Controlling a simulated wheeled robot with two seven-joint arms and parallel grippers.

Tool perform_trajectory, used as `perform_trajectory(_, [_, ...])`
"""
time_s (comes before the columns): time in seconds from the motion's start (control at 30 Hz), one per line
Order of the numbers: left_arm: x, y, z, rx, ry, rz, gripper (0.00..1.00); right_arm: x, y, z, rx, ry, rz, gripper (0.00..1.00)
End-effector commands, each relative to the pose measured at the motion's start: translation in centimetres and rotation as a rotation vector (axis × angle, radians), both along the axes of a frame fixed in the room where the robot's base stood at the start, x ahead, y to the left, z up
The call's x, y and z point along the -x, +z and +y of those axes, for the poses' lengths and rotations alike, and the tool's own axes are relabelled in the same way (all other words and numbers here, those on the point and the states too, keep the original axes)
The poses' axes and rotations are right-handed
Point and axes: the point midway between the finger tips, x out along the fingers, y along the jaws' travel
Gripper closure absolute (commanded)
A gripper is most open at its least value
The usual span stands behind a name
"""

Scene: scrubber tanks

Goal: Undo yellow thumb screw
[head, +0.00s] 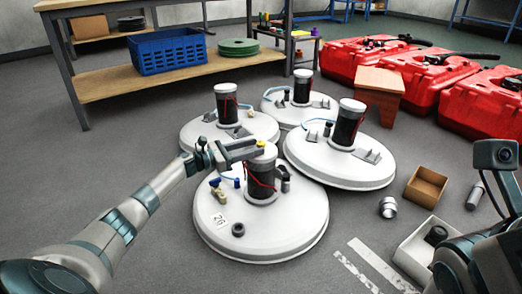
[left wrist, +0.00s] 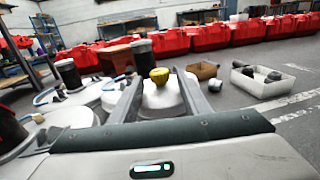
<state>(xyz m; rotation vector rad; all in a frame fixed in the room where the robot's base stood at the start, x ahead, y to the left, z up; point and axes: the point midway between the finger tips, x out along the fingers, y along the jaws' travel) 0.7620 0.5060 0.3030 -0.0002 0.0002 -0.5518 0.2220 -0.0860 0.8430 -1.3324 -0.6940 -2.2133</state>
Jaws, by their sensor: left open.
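In the left wrist view the ribbed yellow thumb screw (left wrist: 160,76) stands on a white cap between my fingers. My left gripper (head: 254,147) is open, with its fingers reaching in from the left at the height of the screw. The fingers (left wrist: 160,92) lie on either side of it; I cannot tell whether they touch it. My right arm shows at the lower right, but its fingers are not in view.
Other white lids with motors (head: 340,160) stand close behind. Red tanks (head: 440,75) line the back right. A cardboard box (head: 426,187), a grey cylinder (head: 388,207) and a white bin (head: 405,250) are on the floor at the right.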

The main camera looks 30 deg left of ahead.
Motion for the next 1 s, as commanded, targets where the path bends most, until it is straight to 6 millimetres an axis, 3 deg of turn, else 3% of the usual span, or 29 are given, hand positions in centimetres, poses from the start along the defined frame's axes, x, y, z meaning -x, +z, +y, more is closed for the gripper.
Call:
perform_trajectory(0.3, [-2.8, -0.1, -1.7, -0.001, 0.000, -0.001, 0.57, 0.2, -0.8, 0.2, 0.014, 0.000, -0.009, 0.69])
perform_trajectory(0.7, [-3.2, 0.0, -2.0, 0.000, 0.000, 0.000, 0.57, 0.5, -0.6, 0.1, 0.010, 0.001, -0.022, 0.69])
perform_trajectory(0.87, [-3.2, 0.0, -2.0, 0.000, 0.000, 0.000, 0.95, 0.4, -0.6, 0.1, 0.009, 0.001, -0.019, 0.69])
perform_trajectory(1.0, [-3.2, 0.0, -2.0, 0.000, 0.001, 0.000, 0.99, 0.3, -0.7, 0.1, 0.009, 0.000, -0.014, 0.69])
